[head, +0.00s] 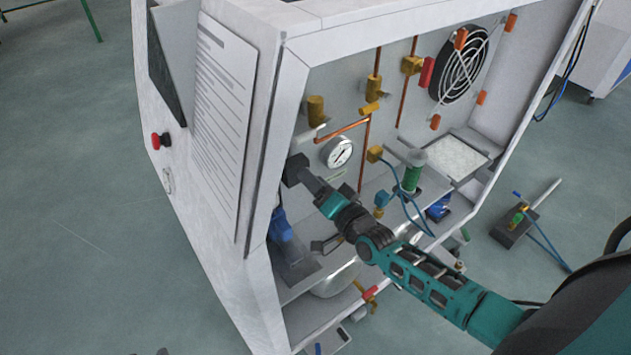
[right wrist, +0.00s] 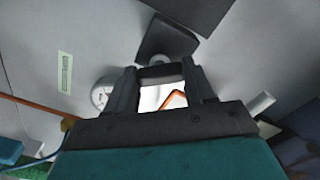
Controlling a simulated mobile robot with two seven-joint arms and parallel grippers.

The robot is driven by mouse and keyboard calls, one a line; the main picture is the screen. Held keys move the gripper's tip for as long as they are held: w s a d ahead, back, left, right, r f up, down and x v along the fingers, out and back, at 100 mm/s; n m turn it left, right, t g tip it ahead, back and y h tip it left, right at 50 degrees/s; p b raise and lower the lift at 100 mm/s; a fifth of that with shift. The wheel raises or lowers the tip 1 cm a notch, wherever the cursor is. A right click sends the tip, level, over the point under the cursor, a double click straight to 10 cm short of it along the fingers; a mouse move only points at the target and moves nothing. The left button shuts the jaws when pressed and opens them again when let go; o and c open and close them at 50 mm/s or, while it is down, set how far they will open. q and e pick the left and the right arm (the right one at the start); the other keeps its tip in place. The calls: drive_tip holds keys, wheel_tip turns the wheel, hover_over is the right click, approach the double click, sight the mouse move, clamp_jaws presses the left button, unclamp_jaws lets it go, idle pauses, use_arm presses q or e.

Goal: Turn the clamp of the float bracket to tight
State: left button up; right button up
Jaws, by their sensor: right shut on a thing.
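My right gripper (head: 310,182) reaches into the open cabinet from the lower right. Its fingertips are at a dark block on the inner left side, which I take to be the float bracket (head: 294,168). In the right wrist view the two fingers (right wrist: 160,72) meet a small round grey piece, the clamp (right wrist: 175,68), in front of the dark block (right wrist: 170,38). The gripper is shut on this clamp. The fingers partly hide it, and its turned angle cannot be read. My left gripper is in neither view.
A pressure gauge (head: 337,152) and copper pipes (head: 367,150) are close to the right of the gripper. A blue part (head: 280,226) stands below it. A green cylinder (head: 412,176) and blue tubing are near my forearm. The cabinet's left frame (head: 266,190) is close.

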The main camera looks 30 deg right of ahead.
use_arm(q)
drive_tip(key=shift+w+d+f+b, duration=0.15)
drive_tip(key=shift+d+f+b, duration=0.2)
drive_tip(key=shift+b, duration=0.4)
use_arm(e)
drive_tip(key=m, duration=0.7)
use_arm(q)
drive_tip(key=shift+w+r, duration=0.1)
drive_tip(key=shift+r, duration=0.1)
use_arm(e)
drive_tip(key=shift+m, duration=0.4)
drive_tip(key=o, duration=0.9)
drive_tip(key=shift+c, duration=0.2)
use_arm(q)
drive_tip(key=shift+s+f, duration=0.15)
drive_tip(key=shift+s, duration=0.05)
use_arm(e)
drive_tip(key=shift+o, duration=0.9)
